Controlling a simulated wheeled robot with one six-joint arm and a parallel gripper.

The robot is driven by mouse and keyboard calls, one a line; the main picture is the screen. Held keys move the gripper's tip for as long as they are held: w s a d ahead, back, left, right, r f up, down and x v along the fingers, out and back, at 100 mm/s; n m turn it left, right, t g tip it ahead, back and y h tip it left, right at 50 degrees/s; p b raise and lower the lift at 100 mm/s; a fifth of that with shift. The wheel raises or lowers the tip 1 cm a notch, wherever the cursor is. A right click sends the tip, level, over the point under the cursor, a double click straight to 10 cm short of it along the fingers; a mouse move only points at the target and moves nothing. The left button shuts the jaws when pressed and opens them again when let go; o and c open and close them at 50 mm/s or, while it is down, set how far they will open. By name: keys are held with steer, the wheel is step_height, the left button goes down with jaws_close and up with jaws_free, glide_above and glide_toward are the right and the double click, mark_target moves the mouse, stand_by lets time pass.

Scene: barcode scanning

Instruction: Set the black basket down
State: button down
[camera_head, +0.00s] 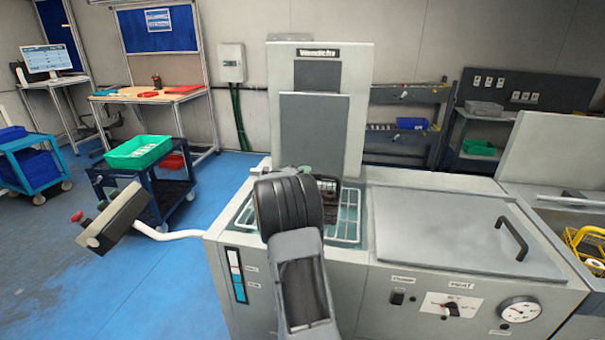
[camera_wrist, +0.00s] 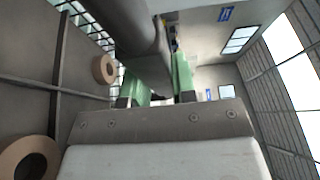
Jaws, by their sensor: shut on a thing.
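The black basket (camera_head: 328,191) shows only in part in the head view, as a dark shape behind my arm at the open tank of the grey machine. My arm hides the rest of it and most of my gripper. In the wrist view the green fingers of my gripper (camera_wrist: 160,78) stand a little apart, with a dark grey form between and beyond them. My gripper is shut on the basket, though the grip itself is not clear. I cannot tell whether the basket touches what is under it. A pale wire rack (camera_head: 346,229) lies in the tank opening around it.
The machine's raised lid (camera_head: 318,130) stands right behind the tank. A flat grey cover (camera_head: 462,232) with a black handle lies to the right. A yellow basket (camera_head: 588,243) is at the far right. A cart with a green bin (camera_head: 138,153) stands at left.

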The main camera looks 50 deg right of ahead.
steer(key=shift+d+f, duration=0.1)
steer(key=c, duration=1.4)
jaws_free()
steer(key=shift+f, duration=0.15)
steer(key=o, duration=0.5)
